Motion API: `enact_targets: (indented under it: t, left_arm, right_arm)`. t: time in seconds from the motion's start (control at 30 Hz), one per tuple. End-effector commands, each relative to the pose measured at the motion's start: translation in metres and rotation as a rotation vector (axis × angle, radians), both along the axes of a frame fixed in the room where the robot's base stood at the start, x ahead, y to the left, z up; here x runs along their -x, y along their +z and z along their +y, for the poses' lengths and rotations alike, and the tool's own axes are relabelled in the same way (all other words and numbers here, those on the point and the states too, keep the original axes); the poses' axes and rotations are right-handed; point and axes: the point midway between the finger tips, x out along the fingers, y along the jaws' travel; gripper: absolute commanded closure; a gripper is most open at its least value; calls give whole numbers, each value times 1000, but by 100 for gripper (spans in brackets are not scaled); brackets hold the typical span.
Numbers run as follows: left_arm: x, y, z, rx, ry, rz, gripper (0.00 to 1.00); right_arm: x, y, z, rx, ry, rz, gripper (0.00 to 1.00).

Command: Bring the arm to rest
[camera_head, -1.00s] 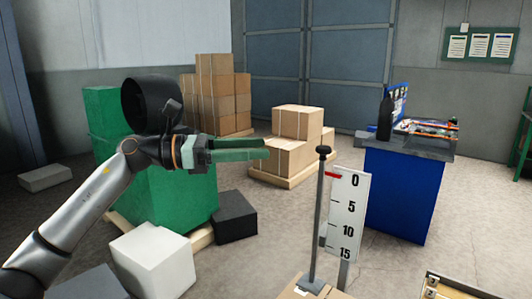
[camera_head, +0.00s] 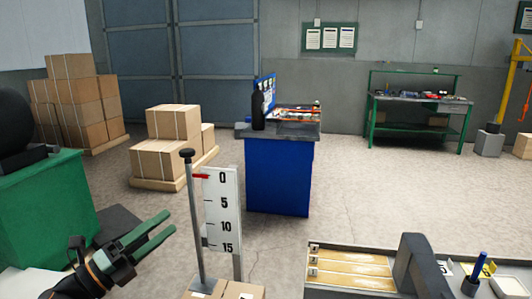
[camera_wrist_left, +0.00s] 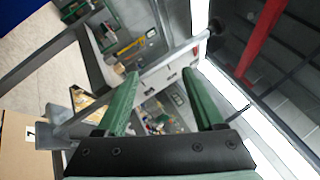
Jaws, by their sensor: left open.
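My left gripper (camera_head: 168,225) is at the lower left of the head view, pointing up and to the right. Its two green fingers are apart with nothing between them. In the left wrist view the open fingers (camera_wrist_left: 160,78) are also empty. In the head view the fingertips are left of the grey post (camera_head: 193,220) with a black knob. A white scale board (camera_head: 224,212) marked 0 to 15 stands beside the post, its red pointer near 0. Only the wrist end of my left arm shows. My right gripper is not in view.
A bench at the lower right bears a tray with yellowish rows (camera_head: 350,270), a dark grey block (camera_head: 412,265) and a blue-handled tool (camera_head: 478,268). Behind are a blue cabinet (camera_head: 278,178) and stacked cartons (camera_head: 160,160). A green block (camera_head: 45,210) is at left.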

Motion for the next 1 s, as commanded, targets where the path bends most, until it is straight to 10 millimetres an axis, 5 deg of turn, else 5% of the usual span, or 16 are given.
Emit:
enact_targets:
  t: [0.27, 0.5, 0.73, 1.0]
  left_arm:
    - [41, -167, -7, 665, 183, 687, 31]
    - [146, -310, -20, 1179, 462, 1246, 31]
    - [240, -375, -39, 1470, 688, 1553, 31]
    - [264, -388, -45, 1537, 749, 1622, 31]
  right_arm:
    - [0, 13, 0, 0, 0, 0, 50]
    - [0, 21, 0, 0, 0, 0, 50]
    - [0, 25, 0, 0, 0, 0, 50]
    - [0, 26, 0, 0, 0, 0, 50]
